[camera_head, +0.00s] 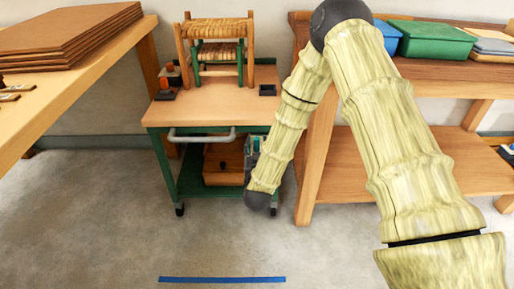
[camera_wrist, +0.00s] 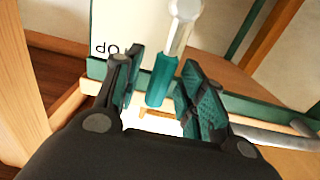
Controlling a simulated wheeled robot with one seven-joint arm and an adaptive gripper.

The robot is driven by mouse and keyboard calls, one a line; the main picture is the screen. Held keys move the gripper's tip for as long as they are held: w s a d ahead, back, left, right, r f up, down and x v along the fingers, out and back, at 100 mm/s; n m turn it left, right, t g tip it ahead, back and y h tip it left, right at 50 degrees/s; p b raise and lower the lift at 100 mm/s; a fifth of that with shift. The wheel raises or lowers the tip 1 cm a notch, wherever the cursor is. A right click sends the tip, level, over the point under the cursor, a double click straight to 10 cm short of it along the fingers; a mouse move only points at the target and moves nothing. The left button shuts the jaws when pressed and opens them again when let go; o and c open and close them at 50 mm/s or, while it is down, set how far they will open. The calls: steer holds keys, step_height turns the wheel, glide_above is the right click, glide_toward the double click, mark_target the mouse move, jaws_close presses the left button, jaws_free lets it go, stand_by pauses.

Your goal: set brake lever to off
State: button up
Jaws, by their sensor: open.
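The brake lever (camera_wrist: 163,75) shows in the wrist view with a silver shaft at the top and a teal grip at its lower end. My gripper (camera_wrist: 163,82) is open, with one teal-padded finger on each side of the grip. A gap shows on both sides, clearer on the right. A pale plate (camera_wrist: 118,22) behind the lever carries dark letters, partly hidden by the left finger. In the head view a small teal and grey patch shows beside my arm at the cart's right side; I cannot tell whether it is lever or gripper.
The green cart (camera_head: 155,117) has a wooden top bearing stools (camera_head: 217,45) and a grey handle bar (camera_head: 201,136) in front. A wooden box (camera_head: 222,165) sits on its lower shelf. A workbench (camera_head: 75,85) stands left, shelving (camera_head: 310,150) right. The floor in front is clear, with blue tape (camera_head: 222,280).

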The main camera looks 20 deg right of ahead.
steer(key=shift+w+d, duration=0.1)
steer(key=shift+w, duration=0.2)
steer(key=shift+c, duration=0.4)
jaws_close()
